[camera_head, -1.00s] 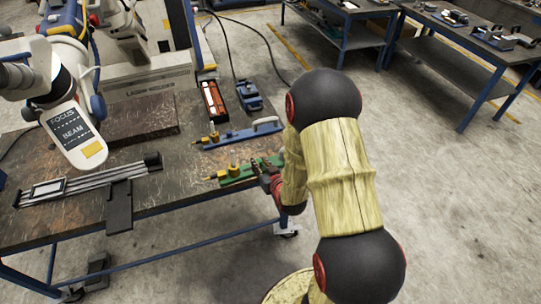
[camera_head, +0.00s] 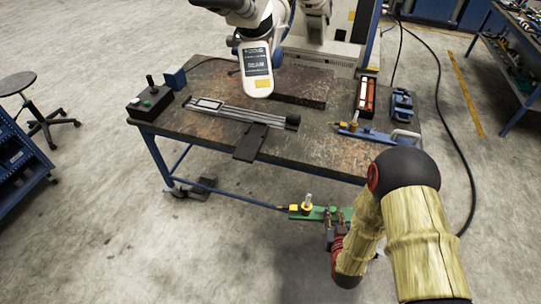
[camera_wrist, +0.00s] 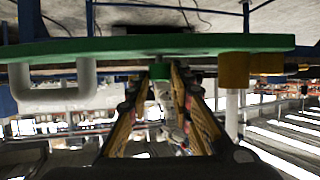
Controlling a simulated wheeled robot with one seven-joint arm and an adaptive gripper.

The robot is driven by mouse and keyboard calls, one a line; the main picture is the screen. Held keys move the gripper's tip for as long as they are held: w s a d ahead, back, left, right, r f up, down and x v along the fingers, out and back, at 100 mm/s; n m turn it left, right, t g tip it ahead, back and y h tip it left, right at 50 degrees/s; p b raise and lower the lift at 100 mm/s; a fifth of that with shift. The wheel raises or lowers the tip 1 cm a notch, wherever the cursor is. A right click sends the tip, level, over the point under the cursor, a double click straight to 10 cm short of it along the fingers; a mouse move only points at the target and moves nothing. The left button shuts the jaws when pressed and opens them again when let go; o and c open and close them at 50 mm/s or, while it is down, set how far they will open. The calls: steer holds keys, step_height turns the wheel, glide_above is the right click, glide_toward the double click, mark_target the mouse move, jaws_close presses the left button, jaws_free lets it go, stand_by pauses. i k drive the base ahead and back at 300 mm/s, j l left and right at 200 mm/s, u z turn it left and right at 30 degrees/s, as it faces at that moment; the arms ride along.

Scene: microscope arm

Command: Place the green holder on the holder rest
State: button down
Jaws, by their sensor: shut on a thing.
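The green holder (camera_head: 320,213) is a flat green bar with yellow fittings near its left end. My gripper (camera_head: 335,219) is shut on it and holds it in the air in front of the worktable's front edge. In the wrist view the green holder (camera_wrist: 150,46) spans the picture across my gripper (camera_wrist: 165,80), with a grey handle at left and yellow fittings at right. I cannot tell for certain which part is the holder rest; a rail fixture (camera_head: 240,115) with a dark plate (camera_head: 250,142) lies on the table.
A blue holder (camera_head: 375,134) lies on the worktable (camera_head: 310,148) at right, near a red-orange box (camera_head: 366,96) and a blue device (camera_head: 402,105). The white laser head (camera_head: 256,68) hangs over the table. A control box (camera_head: 150,102) stands at left. Floor in front is clear.

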mark_target(248, 150)
steer(key=j+z, duration=0.1)
steer(key=z, duration=1.15)
steer(key=j+z, duration=0.35)
steer(key=k+j+z, duration=0.1)
steer(key=j+z, duration=0.3)
steer(key=k+j+z, duration=0.15)
steer(key=j+z, duration=0.2)
steer(key=k+j+z, duration=0.15)
steer(key=j+z, duration=0.2)
steer(key=k+j+z, duration=0.3)
steer(key=k+j, duration=0.25)
steer(key=k+j+z, duration=0.3)
steer(key=k+j, duration=0.2)
steer(key=k, duration=0.15)
